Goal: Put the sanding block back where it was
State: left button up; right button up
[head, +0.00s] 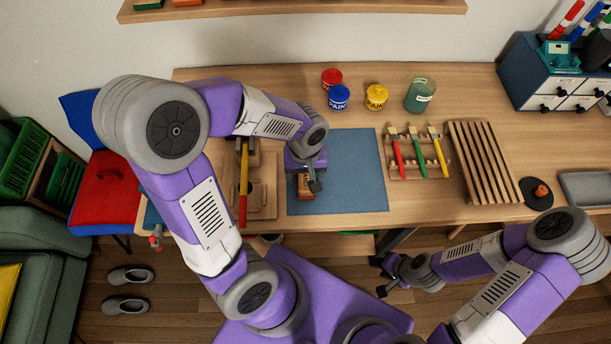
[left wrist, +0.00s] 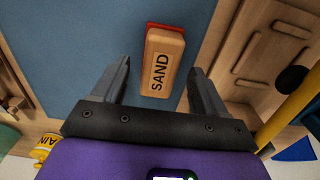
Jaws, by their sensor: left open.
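The sanding block (head: 305,187) is a small orange-brown block marked "SAND" with a red edge. It lies near the left side of the blue mat (head: 352,170) on the workbench. My left gripper (head: 304,181) is above it, pointing down and open. In the left wrist view, the sanding block (left wrist: 162,65) shows between the two spread fingers (left wrist: 160,80), with a gap visible on each side. My right gripper (head: 380,276) is empty, with its fingers apart, in front of the bench and below its edge.
Left of the mat is a wooden holder (head: 265,195) with a yellow tool (head: 244,180). Paint cans (head: 339,97) and a green jar (head: 420,95) stand behind. Right are a rack with colored tools (head: 419,155) and a slatted rack (head: 484,162). The mat's right part is clear.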

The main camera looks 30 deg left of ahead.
aim_at(305, 178)
pick_arm(q)
notch_tip(305, 178, up, 9)
jog(key=p, duration=0.2)
dwell(0.5)
